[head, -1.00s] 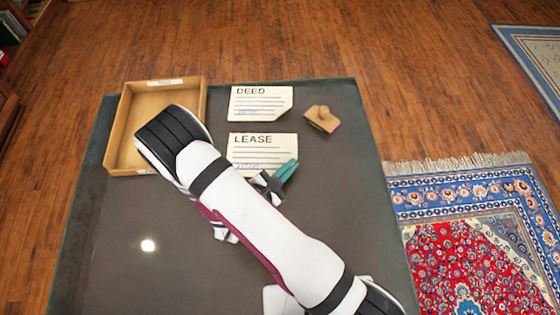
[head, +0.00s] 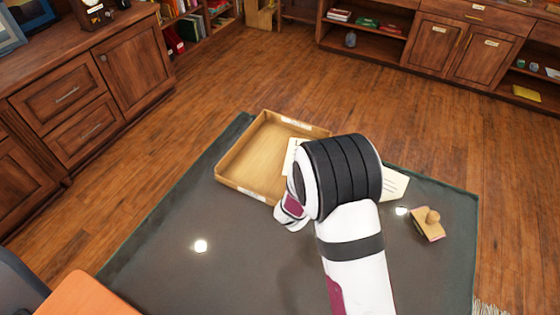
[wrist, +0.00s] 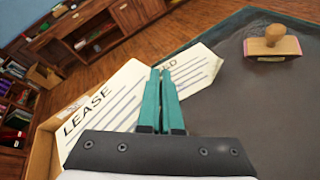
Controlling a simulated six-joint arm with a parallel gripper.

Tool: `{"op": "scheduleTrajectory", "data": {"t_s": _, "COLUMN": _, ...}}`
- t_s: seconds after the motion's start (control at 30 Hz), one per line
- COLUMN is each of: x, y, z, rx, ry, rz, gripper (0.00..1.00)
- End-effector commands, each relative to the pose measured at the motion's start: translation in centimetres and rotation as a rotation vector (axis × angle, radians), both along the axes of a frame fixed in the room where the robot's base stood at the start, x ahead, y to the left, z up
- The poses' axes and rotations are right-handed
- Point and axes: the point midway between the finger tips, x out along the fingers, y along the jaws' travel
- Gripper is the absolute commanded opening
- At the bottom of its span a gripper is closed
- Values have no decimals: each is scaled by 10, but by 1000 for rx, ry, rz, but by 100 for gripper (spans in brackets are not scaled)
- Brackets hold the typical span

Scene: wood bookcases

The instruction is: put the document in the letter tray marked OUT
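The LEASE document (wrist: 98,115) is a cream sheet with black print. My gripper (wrist: 162,75) has its teal fingers close together at the sheet's right part and appears shut on it. In the head view a piece of this sheet (head: 291,155) shows over the right side of the wooden letter tray (head: 238,155); my arm hides the rest and the fingers. The tray looks empty where it shows. Its white labels (head: 296,123) are too small to read. The tray's edge also shows at the left in the wrist view (wrist: 42,150).
The DEED sheet (head: 394,184) lies on the dark desk (head: 170,240), partly behind my arm. A wooden stamp (head: 428,225) stands right of it. The desk's front left is clear. An orange surface (head: 85,297) is at the bottom left; cabinets (head: 90,85) stand beyond the desk.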

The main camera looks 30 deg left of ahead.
Motion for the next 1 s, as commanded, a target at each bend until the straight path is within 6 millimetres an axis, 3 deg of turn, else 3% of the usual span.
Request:
{"op": "scheduleTrajectory", "data": {"t_s": 0.1, "x": 24, "y": 21, "z": 10, "rx": 3, "ry": -4, "rz": 76, "gripper": 0}}
{"op": "scheduleTrajectory", "data": {"t_s": 0.17, "x": 29, "y": 30, "z": 10, "rx": 2, "ry": -2, "rz": 96, "gripper": 0}}
{"op": "scheduleTrajectory", "data": {"t_s": 0.4, "x": 29, "y": 99, "z": -30, "rx": 2, "ry": 0, "rz": 108, "gripper": 0}}
{"op": "scheduleTrajectory", "data": {"t_s": 0.53, "x": 28, "y": 127, "z": -47, "rx": 3, "ry": 0, "rz": 105, "gripper": 0}}
{"op": "scheduleTrajectory", "data": {"t_s": 0.7, "x": 28, "y": 144, "z": -58, "rx": 3, "ry": 0, "rz": 102, "gripper": 0}}
{"op": "scheduleTrajectory", "data": {"t_s": 0.9, "x": 27, "y": 145, "z": -94, "rx": 2, "ry": 2, "rz": 102, "gripper": 0}}
{"op": "scheduleTrajectory", "data": {"t_s": 1.0, "x": 28, "y": 145, "z": -97, "rx": 4, "ry": 0, "rz": 102, "gripper": 0}}
